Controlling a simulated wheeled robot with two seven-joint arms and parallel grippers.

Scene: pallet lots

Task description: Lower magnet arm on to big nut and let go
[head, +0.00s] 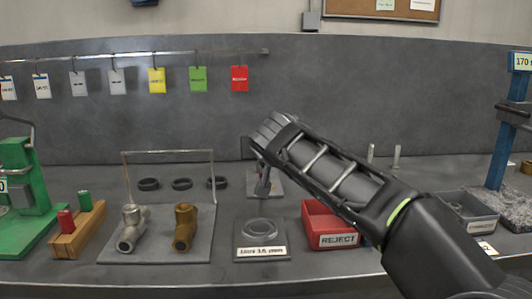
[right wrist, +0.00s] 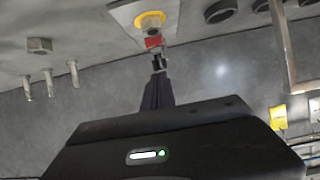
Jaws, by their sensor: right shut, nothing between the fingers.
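My right gripper (head: 263,187) points down over the back middle of the bench, its fingers shut with nothing between them. In the right wrist view the shut fingers (right wrist: 158,66) end close to a small red block (right wrist: 152,42) with a grey metal piece by it. This may be the magnet arm; I cannot tell if the fingers touch it. Beyond it a yellow disc (right wrist: 150,19) lies on a pale plate (right wrist: 128,14). A grey hex-headed piece (right wrist: 40,46) stands apart to the left; I cannot tell whether it is the big nut. My left gripper is not in view.
A gauge plate with a ring (head: 262,253) lies in front of the gripper. A red REJECT bin (head: 316,222) stands to its right, under my arm. A plate with pipe fittings (head: 158,249) and a wire frame stands left. Bolts (head: 396,157) stand upright behind my arm.

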